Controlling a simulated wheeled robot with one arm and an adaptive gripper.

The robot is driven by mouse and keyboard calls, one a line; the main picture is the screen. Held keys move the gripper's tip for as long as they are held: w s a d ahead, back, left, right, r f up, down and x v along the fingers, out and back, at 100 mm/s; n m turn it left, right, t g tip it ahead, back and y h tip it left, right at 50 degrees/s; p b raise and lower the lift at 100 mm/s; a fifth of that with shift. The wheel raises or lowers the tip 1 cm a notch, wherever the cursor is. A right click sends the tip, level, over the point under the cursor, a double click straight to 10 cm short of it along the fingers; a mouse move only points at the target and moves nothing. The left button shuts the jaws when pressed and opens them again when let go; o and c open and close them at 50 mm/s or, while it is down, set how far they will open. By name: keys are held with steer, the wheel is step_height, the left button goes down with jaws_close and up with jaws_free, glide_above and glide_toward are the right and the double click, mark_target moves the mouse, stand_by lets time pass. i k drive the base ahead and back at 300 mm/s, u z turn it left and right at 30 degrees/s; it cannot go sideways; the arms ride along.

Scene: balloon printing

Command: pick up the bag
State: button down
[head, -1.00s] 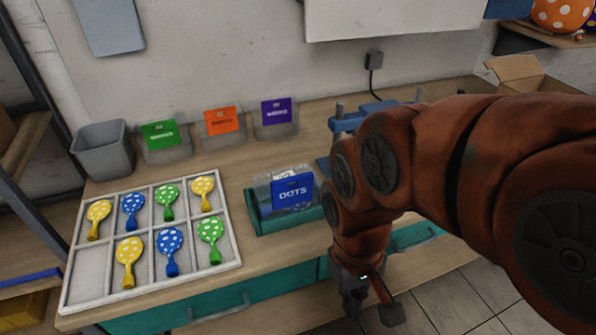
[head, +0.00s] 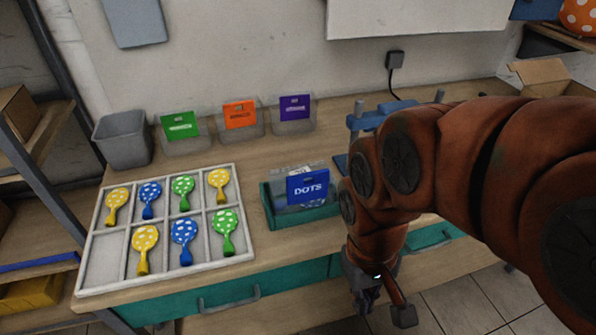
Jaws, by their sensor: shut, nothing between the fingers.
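A clear container or bag with a blue label reading DOTS (head: 308,187) stands in a teal tray (head: 275,217) near the middle of the workbench. I cannot tell whether it is a bag or a box. My gripper (head: 367,299) hangs below and to the right of it, in front of the bench's front edge. It is shut and empty, pointing down, apart from the DOTS item. My arm hides the bench to the right of the teal tray.
A white divided tray (head: 165,283) holds several dotted balloons at the left. Clear bins with green (head: 180,126), orange (head: 240,115) and purple (head: 295,107) labels line the wall beside a grey bin (head: 123,140). A blue device (head: 380,116) stands behind my arm.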

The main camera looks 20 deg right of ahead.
mark_target(318, 187)
steer(key=u, duration=0.2)
steer(key=k, duration=0.45)
steer(key=u, duration=1)
steer(key=i, duration=0.75)
steer(key=z, duration=0.55)
